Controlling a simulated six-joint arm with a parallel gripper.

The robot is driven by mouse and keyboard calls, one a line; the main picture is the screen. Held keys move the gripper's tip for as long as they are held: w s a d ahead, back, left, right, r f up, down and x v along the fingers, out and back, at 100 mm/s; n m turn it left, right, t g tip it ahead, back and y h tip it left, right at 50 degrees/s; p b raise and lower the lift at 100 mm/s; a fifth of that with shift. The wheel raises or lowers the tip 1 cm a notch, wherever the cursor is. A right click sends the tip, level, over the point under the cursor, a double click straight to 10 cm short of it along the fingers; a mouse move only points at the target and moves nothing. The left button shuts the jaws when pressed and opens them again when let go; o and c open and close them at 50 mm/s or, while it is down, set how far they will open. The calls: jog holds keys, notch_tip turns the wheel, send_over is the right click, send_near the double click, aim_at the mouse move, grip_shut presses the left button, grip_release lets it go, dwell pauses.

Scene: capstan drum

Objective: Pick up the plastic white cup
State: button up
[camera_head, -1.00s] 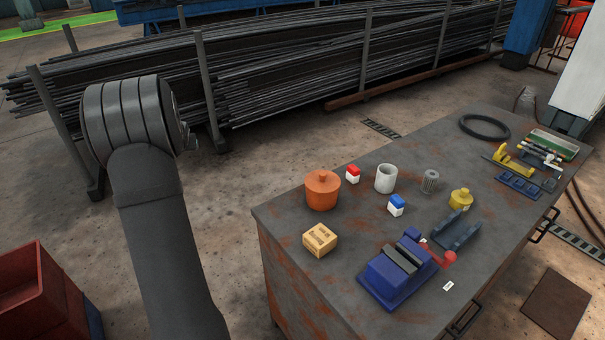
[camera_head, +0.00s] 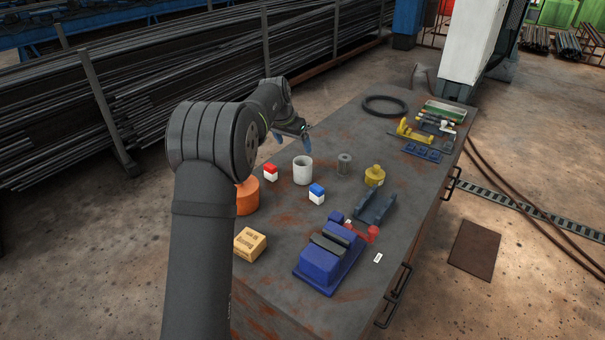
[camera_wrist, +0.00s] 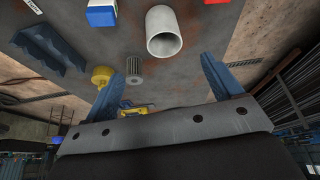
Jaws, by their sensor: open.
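The white cup (camera_head: 302,170) stands upright on the workbench, between a red-and-white block and a grey ribbed cylinder. It also shows in the wrist view (camera_wrist: 166,32), with its open mouth facing the camera, beyond my fingertips. My gripper (camera_head: 293,140) is above the bench's far side, behind the cup in the head view. In the wrist view my gripper (camera_wrist: 172,75) has its two blue fingers spread wide with nothing between them. The cup and the fingers are apart.
Near the cup are a red-and-white block (camera_head: 270,172), a blue-and-white block (camera_head: 317,194), the grey cylinder (camera_head: 344,163) and a yellow pot (camera_head: 375,176). An orange pot (camera_head: 246,196) is partly hidden by my arm. A blue vise (camera_head: 325,262) stands in front.

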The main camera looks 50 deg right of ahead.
aim_at(303, 170)
jog(key=x, duration=1.1)
jog(key=shift+w+x, duration=0.15)
jog(key=shift+x, duration=1.4)
jog(key=shift+w+x, duration=0.1)
jog(key=shift+x, duration=1.4)
jog(key=c, duration=1)
